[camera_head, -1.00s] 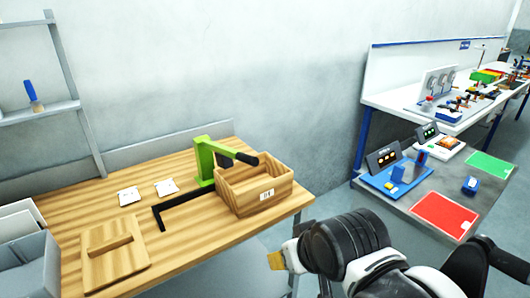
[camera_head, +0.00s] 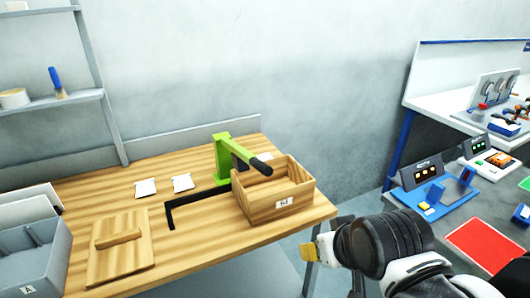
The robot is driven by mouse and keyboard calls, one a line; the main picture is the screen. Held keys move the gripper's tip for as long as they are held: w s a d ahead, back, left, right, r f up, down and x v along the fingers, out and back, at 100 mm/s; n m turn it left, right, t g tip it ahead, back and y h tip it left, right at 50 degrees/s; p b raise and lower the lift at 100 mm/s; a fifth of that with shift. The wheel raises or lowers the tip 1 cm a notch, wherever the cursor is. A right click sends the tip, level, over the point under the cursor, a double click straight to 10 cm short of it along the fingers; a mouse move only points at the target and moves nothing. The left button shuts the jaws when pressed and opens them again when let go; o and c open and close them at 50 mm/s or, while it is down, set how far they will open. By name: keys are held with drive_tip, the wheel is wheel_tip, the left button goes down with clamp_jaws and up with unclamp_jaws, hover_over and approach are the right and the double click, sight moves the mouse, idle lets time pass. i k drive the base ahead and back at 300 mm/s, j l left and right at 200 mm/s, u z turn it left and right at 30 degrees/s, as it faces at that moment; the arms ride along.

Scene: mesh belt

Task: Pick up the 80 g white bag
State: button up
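Two small flat white bags lie apart on the wooden table, the left bag (camera_head: 146,188) and the right bag (camera_head: 182,183). Each has small marks that I cannot read, so I cannot tell which is 80 g. Part of my arm, black and white with a yellow piece at its left end, shows at the lower right, beyond the table's right end. It is well away from both bags. I cannot make out my gripper's fingers or whether they hold anything.
A green press (camera_head: 223,160) with a black handle and an open wooden box (camera_head: 277,203) stand right of the bags. A black L-shaped strip (camera_head: 171,214) and a wooden board (camera_head: 121,262) with a raised bar lie in front. Grey bins (camera_head: 38,262) stand left. A bench with instruments (camera_head: 440,195) stands right.

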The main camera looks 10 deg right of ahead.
sight(266, 157)
drive_tip(key=i, duration=0.5)
drive_tip(key=i+l+u, duration=0.5)
drive_tip(key=i+l, duration=0.15)
drive_tip(key=l, duration=0.3)
